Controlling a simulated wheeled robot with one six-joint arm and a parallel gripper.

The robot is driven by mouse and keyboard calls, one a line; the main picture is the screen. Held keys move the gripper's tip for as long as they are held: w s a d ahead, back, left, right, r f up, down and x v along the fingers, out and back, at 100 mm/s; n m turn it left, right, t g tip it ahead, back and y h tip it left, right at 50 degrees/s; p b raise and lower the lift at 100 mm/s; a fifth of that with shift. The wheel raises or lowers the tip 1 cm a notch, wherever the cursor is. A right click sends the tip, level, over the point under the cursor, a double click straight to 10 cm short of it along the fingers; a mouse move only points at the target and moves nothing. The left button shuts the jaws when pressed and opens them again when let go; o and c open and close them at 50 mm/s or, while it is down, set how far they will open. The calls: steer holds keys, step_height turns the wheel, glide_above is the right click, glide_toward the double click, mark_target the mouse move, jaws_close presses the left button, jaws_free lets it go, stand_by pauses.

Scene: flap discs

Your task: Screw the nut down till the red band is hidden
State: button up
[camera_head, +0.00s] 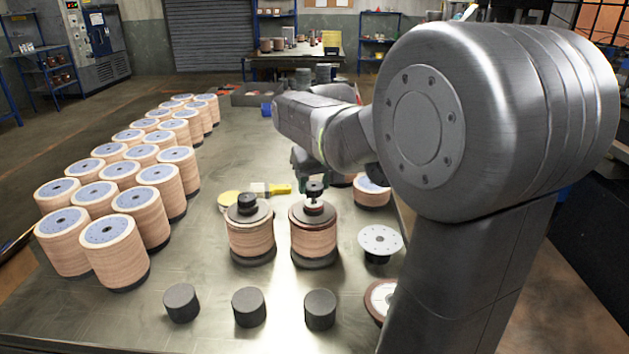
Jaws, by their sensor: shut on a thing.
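A dark nut (315,187) stands on the spindle above the right one of two disc stacks in the middle of the table. A pale piece with a hint of red (314,205) shows below it, too small to make out fully. The stack (313,235) is tan with a dark top plate and a dark base. My gripper (312,179) is at the nut from above and behind, shut on it. My arm hides much of the gripper, and the fingers are hard to separate from the nut.
A similar stack (251,236) with a dark nut seated on top stands close on the left. Rows of tan disc stacks (139,203) fill the left side. Several dark cylinders (249,307) stand in front. A yellow-handled tool (270,189) lies behind; a silver disc (380,240) is right.

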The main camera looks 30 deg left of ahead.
steer(key=shift+f+b, duration=0.75)
steer(key=shift+f, duration=0.5)
stand_by(0.9)
steer(key=o, duration=1.1)
steer(key=shift+c, duration=0.2)
steer(key=shift+r, duration=0.1)
